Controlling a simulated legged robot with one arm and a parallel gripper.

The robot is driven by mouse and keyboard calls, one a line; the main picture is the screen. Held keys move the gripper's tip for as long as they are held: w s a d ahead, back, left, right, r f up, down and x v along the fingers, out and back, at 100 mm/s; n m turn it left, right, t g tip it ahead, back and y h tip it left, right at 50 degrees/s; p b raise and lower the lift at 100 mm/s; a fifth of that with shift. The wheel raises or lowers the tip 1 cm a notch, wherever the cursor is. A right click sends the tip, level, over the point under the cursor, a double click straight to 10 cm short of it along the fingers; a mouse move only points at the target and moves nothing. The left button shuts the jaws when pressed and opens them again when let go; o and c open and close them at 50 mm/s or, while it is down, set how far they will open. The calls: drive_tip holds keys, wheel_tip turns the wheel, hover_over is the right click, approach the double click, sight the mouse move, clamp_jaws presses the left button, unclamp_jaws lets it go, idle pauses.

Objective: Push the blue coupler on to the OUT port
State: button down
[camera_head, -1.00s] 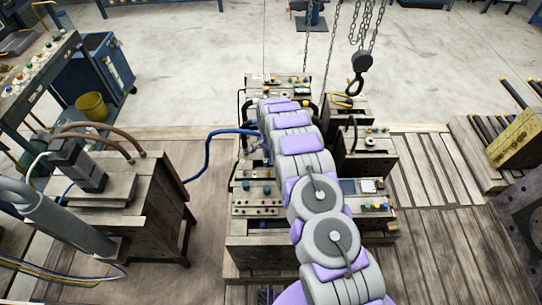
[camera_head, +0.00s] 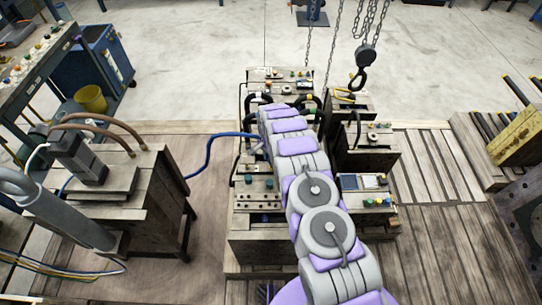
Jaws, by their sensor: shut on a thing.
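The blue hose (camera_head: 211,147) runs from the wooden stand at left to the left edge of my arm, where its end goes out of sight. My arm reaches from the bottom over the middle wooden unit (camera_head: 256,248) and bends down at its far end. Only a grey sliver of my gripper (camera_head: 261,148) shows, at the arm's left edge by the hose end. It is shut on the blue coupler at that end. The coupler, the fingertips and the OUT port are hidden behind my arm, so I cannot tell whether the coupler touches the port.
A wooden stand (camera_head: 147,205) with a grey block and brown hoses is at left. A crane hook (camera_head: 361,75) hangs on chains behind the units. Wooden units with knobs (camera_head: 372,205) flank my arm at right. Slatted decking (camera_head: 435,180) at right is clear.

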drive_tip(key=shift+d, duration=0.25)
drive_tip(key=shift+s+a+r, duration=0.1)
drive_tip(key=shift+s+a+p, duration=0.2)
drive_tip(key=shift+a+p, duration=0.1)
drive_tip(key=shift+d, duration=0.2)
idle(0.4)
drive_tip(key=shift+w+a+f, duration=0.1)
drive_tip(key=shift+a+f, duration=0.05)
drive_tip(key=shift+f, duration=0.05)
drive_tip(key=shift+f, duration=1.25)
idle(1.8)
drive_tip(key=c, duration=0.7)
unclamp_jaws()
